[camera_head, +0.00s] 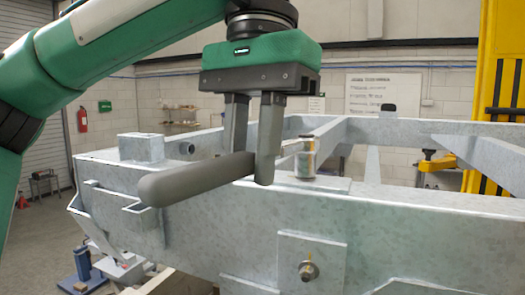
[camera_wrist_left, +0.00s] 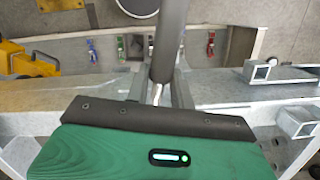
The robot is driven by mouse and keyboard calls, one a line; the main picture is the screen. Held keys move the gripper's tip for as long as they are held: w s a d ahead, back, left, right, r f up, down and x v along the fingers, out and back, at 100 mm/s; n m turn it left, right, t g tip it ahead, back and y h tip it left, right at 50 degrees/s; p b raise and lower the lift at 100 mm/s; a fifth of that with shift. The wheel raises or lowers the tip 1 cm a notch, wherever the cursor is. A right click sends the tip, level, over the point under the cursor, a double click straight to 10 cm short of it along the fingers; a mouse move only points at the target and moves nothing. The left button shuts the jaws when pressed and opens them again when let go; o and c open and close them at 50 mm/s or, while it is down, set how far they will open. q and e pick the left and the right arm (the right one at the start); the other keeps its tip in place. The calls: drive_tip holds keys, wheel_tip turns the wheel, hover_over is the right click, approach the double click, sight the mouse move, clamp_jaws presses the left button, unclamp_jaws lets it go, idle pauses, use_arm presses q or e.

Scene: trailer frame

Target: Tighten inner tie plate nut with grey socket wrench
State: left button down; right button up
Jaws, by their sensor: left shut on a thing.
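My left gripper (camera_head: 252,165) hangs above the galvanised trailer frame (camera_head: 400,225) and is shut on the grey handle of the socket wrench (camera_head: 190,183). The handle lies roughly level and points toward the lower left. The wrench's metal socket (camera_head: 305,163) is upright over a small flat plate (camera_head: 315,183) on the beam's top face. Any nut under the socket is hidden. Another plate (camera_head: 325,255) on the front face carries an exposed nut (camera_head: 308,271). In the left wrist view, the handle (camera_wrist_left: 170,40) runs between the fingers (camera_wrist_left: 160,88). My right gripper is not in view.
A square tube stub (camera_head: 140,148) and a bracket (camera_head: 125,202) stand out at the frame's left end. A yellow post (camera_head: 503,80) and yellow clamp (camera_head: 437,162) are at the right. The beam top right of the socket is clear.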

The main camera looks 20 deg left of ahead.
use_arm(q)
drive_tip(key=shift+a, duration=0.15)
drive_tip(key=shift+w+a, duration=0.1)
drive_tip(key=shift+w+a+m, duration=0.25)
drive_tip(key=shift+a+m, duration=0.5)
drive_tip(key=shift+m, duration=0.25)
drive_tip(key=shift+w+a+m, duration=0.45)
drive_tip(key=shift+a+m, duration=0.35)
drive_tip(key=shift+m, duration=0.1)
